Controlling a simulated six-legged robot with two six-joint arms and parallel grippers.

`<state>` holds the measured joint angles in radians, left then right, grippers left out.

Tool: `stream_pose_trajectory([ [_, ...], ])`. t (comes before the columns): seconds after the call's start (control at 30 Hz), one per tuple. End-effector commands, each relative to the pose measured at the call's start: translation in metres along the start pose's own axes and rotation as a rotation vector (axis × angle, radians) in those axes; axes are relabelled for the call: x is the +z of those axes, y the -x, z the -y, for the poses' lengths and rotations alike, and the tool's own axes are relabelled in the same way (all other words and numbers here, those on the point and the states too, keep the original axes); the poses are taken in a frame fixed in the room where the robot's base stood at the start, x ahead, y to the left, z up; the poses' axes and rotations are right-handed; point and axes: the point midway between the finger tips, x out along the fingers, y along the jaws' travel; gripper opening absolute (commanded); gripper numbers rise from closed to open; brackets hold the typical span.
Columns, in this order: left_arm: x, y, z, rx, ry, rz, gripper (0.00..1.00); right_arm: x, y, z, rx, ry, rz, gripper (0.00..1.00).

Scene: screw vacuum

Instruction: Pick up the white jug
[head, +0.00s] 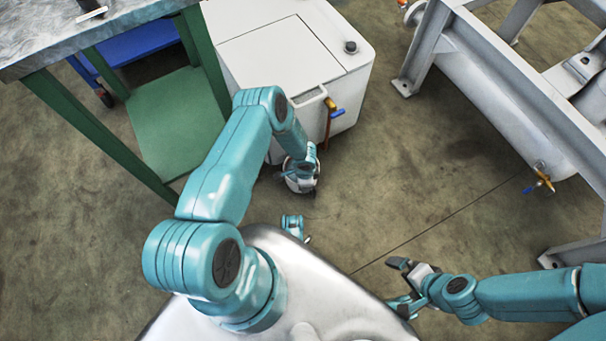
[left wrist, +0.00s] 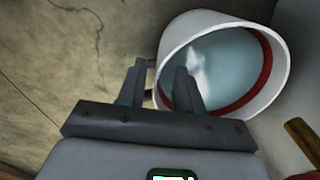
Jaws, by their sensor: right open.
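The white jug (left wrist: 272,100) shows in the left wrist view, tilted in the picture, with its round mouth facing the camera. Bluish liquid or a shiny bluish inside and a red band show within it. My left gripper (left wrist: 160,68) is open at the jug's near-left rim. One finger appears outside the wall and the other overlaps the mouth; I cannot tell whether either touches. My right gripper (head: 399,282) is open and empty over the floor, away from the jug.
A white tank (head: 285,50) stands just behind the jug. A green-legged table (head: 45,45) with a green lower shelf (head: 175,122) stands at left. A grey metal frame (head: 500,90) with a second tap (head: 543,178) is at right. Floor between is clear.

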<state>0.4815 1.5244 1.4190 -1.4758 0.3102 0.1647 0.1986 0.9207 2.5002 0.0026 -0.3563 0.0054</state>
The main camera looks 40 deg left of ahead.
Motion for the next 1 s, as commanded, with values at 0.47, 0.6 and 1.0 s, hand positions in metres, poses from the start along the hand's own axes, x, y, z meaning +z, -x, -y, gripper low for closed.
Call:
stream_pose_trajectory([
  [0.47,-0.0001,0.002,0.0003,0.0,0.0,0.0,0.0,0.0001,0.0014,0.0007,0.0,0.001,0.0,1.0],
  [0.6,-0.0002,0.002,0.0005,-0.001,0.0,0.0,0.0,0.0002,0.0013,0.0006,0.0,0.001,0.001,1.0],
  [1.0,-0.0003,0.0022,0.0011,-0.002,0.0,-0.001,0.0,0.0003,0.0013,0.0006,0.0,0.001,0.001,1.0],
])
